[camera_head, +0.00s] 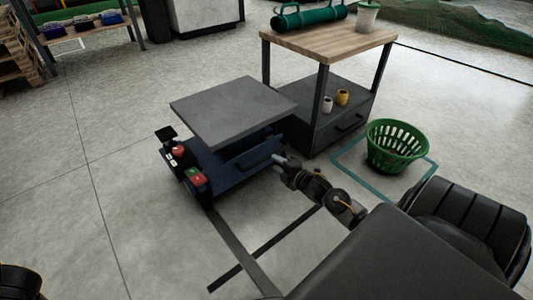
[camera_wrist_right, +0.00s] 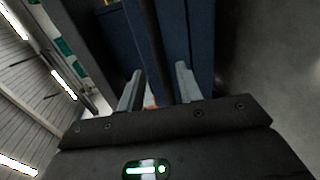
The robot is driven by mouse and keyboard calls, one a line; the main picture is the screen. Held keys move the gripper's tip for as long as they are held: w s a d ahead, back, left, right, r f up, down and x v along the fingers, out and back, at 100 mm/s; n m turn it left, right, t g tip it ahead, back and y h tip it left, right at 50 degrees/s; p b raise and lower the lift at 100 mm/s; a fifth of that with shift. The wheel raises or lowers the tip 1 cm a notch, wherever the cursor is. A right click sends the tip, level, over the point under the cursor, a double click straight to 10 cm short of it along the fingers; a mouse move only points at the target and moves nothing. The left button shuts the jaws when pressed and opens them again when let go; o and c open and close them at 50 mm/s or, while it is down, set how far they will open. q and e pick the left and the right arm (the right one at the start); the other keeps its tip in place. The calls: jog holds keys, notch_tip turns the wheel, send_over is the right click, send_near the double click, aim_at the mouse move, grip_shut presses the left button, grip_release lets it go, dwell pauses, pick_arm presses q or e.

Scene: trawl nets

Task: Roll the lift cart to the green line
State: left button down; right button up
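The lift cart has a flat grey top (camera_head: 233,110) and a dark blue base (camera_head: 228,160) with a control box with red and green buttons at its left end. A dark handle bar (camera_head: 258,155) runs along its near right side. My right gripper (camera_head: 280,160) is at this side. In the right wrist view its two fingers (camera_wrist_right: 158,88) stand apart, with a dark bar (camera_wrist_right: 152,40) between them and blue cart panels behind. I see no clear grip on the bar. A teal-green line (camera_head: 350,177) outlines a patch of floor at the right. My left gripper is out of view.
A green basket (camera_head: 397,148) stands within the teal outline. A wood-topped workbench (camera_head: 330,42) with a drawer stands right behind the cart. Dark strips (camera_head: 236,246) cross the floor in front of the cart. Floor to the cart's left is clear.

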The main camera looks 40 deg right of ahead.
aim_at(267, 157)
jog(key=shift+b+x, duration=1.55)
jog(key=shift+x, duration=1.7)
